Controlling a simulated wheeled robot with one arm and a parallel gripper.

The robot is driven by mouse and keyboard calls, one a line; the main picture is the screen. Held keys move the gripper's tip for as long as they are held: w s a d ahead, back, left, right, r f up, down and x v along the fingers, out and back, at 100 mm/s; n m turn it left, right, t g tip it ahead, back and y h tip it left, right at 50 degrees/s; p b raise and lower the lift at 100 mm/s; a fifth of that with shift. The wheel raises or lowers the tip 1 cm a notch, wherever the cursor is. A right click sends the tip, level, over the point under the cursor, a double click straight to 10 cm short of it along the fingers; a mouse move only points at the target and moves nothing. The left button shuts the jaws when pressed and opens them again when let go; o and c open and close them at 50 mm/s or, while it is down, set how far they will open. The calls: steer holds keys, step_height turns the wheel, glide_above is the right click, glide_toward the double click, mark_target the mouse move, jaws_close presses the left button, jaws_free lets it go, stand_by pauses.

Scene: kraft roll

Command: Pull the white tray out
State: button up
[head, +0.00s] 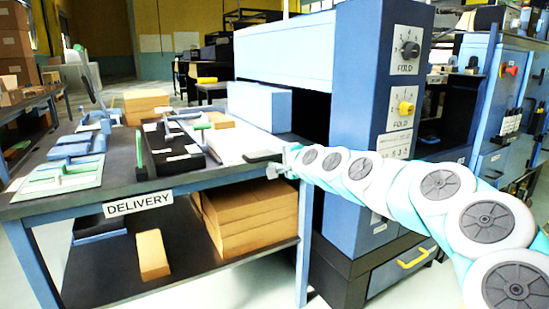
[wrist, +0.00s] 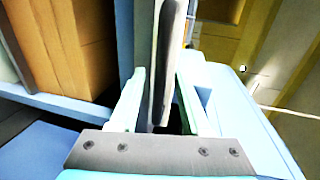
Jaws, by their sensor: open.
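A flat white tray (head: 225,145) appears to lie on the delivery table beside the blue machine, its right part close to the machine's opening. A small dark flat piece (head: 262,156) sits at the table's front edge near it. My gripper (head: 284,160) is at this front edge, just right of the dark piece. In the wrist view my gripper (wrist: 160,105) is open, with a dark upright strip (wrist: 166,60) between its fingers. I cannot tell whether this strip is part of the tray or the table edge, or whether the fingers touch it.
The delivery table (head: 110,198) holds a black tray (head: 172,150), green-handled tools and a cardboard stack (head: 146,105). The blue machine (head: 365,80) with FOLD dials stands close behind my arm. Open floor lies in front of the table.

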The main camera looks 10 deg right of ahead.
steer(key=shift+c, duration=0.2)
jaws_close()
stand_by(1.1)
